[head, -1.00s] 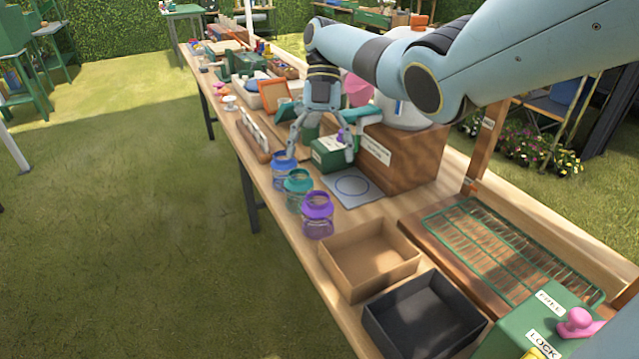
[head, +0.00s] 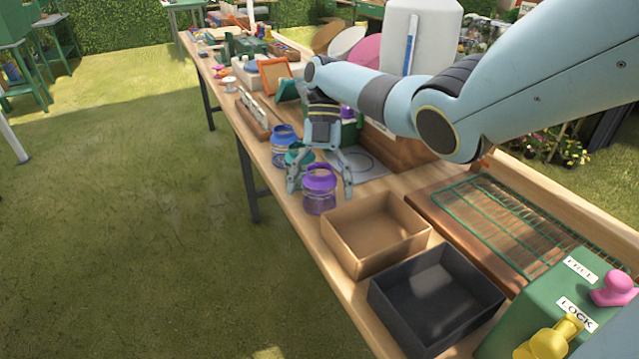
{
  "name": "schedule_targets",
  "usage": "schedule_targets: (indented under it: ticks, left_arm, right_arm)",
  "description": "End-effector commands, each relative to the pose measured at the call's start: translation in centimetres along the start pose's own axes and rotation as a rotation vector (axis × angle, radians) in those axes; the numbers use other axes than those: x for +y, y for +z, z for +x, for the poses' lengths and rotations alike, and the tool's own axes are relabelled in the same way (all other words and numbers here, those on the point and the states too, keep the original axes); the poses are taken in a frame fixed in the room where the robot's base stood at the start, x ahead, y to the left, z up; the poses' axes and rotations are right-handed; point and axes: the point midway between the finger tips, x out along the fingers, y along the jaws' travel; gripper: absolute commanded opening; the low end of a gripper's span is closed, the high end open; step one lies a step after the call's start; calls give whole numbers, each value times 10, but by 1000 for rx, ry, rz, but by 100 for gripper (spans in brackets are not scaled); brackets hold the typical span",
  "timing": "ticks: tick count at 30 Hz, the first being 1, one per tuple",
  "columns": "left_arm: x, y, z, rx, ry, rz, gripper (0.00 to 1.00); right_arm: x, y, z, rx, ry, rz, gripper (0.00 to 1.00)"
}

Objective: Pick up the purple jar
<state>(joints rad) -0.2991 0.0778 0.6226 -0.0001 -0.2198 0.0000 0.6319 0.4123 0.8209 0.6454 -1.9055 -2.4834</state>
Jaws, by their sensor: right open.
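The purple jar (head: 319,190), a clear jar with a purple lid, stands upright on the wooden bench near its left edge. My right gripper (head: 320,185) is open, pointing down, with its fingers spread to the left and right of the jar's lid. I cannot tell whether the fingers touch the jar. A teal jar (head: 296,156) stands just behind and is partly hidden by the gripper. A blue jar (head: 284,146) stands farther back. My left gripper is not in view.
A tan open box (head: 345,246) and a black open box (head: 392,300) sit in front of the jar. A green wire rack (head: 500,220) lies to the right. A grey mat with a circle (head: 366,168) lies behind. A green box with knobs (head: 535,290) is at lower right.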

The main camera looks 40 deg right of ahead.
Motion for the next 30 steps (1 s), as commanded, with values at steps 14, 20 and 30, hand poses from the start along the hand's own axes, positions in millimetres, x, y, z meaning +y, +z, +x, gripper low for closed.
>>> schedule_targets:
  ticks: [14,20,30]
  left_arm:
    - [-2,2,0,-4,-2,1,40]
    - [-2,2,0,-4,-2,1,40]
    - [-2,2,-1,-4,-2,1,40]
  right_arm:
    - [0,0,0,-1,0,0,50]
    - [0,0,0,-1,0,0,24]
    - [0,-1,-3,-1,0,0,22]
